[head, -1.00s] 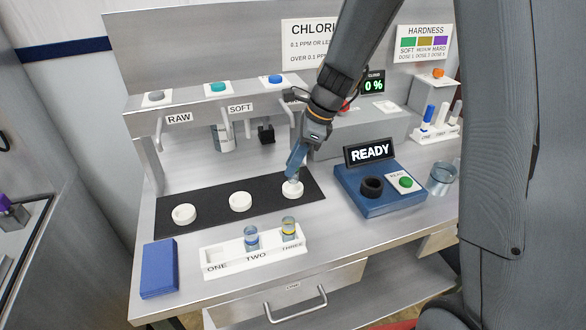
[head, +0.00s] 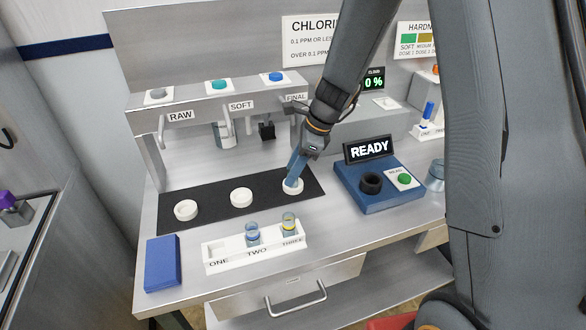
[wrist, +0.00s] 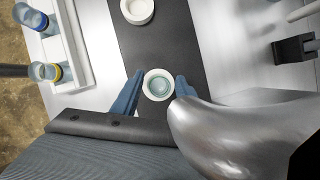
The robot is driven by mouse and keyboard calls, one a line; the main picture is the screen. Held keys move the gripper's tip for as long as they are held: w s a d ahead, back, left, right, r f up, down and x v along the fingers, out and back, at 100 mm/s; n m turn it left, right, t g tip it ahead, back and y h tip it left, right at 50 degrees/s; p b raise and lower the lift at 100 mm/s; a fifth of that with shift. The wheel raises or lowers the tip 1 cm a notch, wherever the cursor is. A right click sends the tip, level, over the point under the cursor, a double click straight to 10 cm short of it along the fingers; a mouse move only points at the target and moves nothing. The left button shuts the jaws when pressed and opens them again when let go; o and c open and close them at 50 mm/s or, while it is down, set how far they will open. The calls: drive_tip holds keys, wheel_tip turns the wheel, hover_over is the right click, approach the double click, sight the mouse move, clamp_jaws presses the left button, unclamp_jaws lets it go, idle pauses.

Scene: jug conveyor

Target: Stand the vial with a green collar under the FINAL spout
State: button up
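The vial (wrist: 159,86) shows from above in the wrist view as a clear round mouth with a pale teal inside. It stands in the white ring holder (head: 293,188) at the right end of the black mat, below the FINAL label (head: 296,97). Its collar colour cannot be made out. My gripper (head: 293,180) is low over this holder. In the wrist view its two blue fingers (wrist: 159,78) stand apart on either side of the ring, with gaps, so it looks open. In the head view the fingers hide most of the vial.
The white rack (head: 222,262) in front has slot ONE empty, a blue-collared vial (head: 253,234) in TWO and a yellow-collared vial (head: 289,223) in THREE. The ring holders under RAW (head: 186,210) and SOFT (head: 241,197) are empty. A silver spout (wrist: 230,125) is close beside my gripper.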

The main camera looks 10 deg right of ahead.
drive_tip(key=w+b+v, duration=0.1)
drive_tip(key=b+v, duration=0.2)
drive_tip(key=v, duration=0.9)
drive_tip(key=s+d+f+n+h, duration=0.2)
drive_tip(key=s+d+f+n, duration=0.1)
drive_tip(key=s+n, duration=0.6)
drive_tip(key=s+d+f+n+t+h, duration=0.1)
drive_tip(key=s+d+f+n+h, duration=0.1)
drive_tip(key=s+n, duration=0.7)
drive_tip(key=shift+d+f+n, duration=0.75)
drive_tip(key=shift+f+n, duration=0.2)
drive_tip(key=shift+n, duration=0.15)
wheel_tip(320, 180, down, 2)
drive_tip(key=shift+f+b, duration=0.2)
drive_tip(key=shift+b, duration=0.75)
drive_tip(key=shift+r, duration=0.1)
